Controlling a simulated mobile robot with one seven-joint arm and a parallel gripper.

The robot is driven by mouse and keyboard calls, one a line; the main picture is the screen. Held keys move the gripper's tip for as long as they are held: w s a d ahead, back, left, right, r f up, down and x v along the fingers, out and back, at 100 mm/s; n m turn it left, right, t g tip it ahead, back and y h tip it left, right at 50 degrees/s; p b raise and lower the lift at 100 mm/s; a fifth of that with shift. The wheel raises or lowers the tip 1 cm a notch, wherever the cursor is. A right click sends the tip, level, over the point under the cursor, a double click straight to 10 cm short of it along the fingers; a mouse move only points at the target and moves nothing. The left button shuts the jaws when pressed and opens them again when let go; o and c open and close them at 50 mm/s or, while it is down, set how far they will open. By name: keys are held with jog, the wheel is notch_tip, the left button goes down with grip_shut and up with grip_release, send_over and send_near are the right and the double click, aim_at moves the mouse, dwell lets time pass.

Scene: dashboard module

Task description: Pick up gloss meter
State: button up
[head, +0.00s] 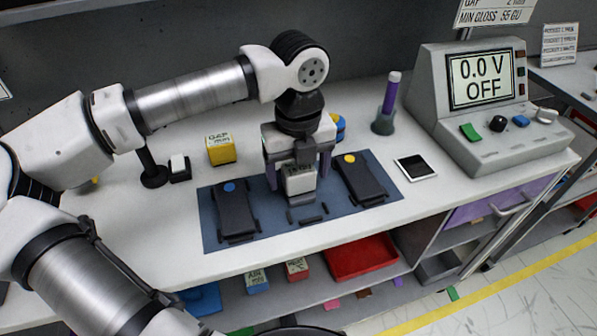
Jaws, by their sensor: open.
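A small light-grey box-shaped device with dark marks on its face, which looks like the gloss meter (301,184), stands on the blue-grey mat (275,226) in the head view. My gripper (299,178) points down over it, with one purple-grey finger on each side. The jaws are open around the device; whether either finger touches it I cannot tell. The gripper body hides the device's top and back. Dark flat modules lie on either side: one with a blue dot (235,212) at left, one with a yellow dot (361,180) at right.
A purple-topped cylinder (387,105), a dark-faced card (416,167) and a large meter console (482,105) reading "0.0 V OFF" are at right. The bench front-left is clear.

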jog(key=shift+f, duration=0.6)
jog(key=c, duration=1.2)
jog(key=shift+r, duration=0.1)
jog(key=shift+c, duration=0.2)
